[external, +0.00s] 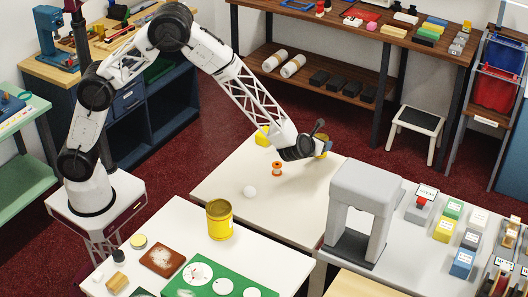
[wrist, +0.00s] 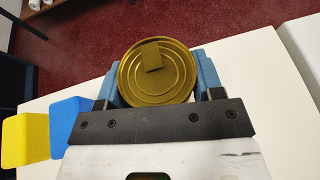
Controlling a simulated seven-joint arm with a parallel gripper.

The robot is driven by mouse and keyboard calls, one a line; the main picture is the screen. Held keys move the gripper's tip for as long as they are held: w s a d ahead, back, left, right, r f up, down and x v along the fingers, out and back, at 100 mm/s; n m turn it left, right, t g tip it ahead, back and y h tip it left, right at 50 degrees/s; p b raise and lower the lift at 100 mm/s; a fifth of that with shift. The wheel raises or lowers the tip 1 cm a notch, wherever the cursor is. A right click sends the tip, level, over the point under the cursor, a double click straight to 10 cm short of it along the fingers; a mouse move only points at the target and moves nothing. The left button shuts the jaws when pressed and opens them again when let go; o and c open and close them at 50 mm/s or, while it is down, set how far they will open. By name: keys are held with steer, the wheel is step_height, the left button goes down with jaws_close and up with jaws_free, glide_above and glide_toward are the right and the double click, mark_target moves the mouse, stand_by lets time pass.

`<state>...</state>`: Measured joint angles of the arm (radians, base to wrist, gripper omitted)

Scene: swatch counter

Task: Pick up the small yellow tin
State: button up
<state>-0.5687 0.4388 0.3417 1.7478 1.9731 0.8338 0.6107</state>
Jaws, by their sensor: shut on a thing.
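The small yellow tin shows in the external view (external: 323,146) at the far right end of the white table, partly hidden by my gripper (external: 312,148). In the wrist view the tin's round gold end (wrist: 178,82), with a tab on it, faces the camera. My gripper (wrist: 157,75) has its blue fingers on either side of the tin and is shut on it. I cannot tell whether the tin touches the table. A larger yellow tin (external: 219,222) stands upright on the nearer table.
A grey arch-shaped stand (external: 345,205) rises to the right. Yellow (wrist: 26,138) and blue (wrist: 70,124) pieces show at the left in the wrist view.

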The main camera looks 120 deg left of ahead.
step_height(320, 180, up, 8)
steer(key=shift+f, duration=0.2)
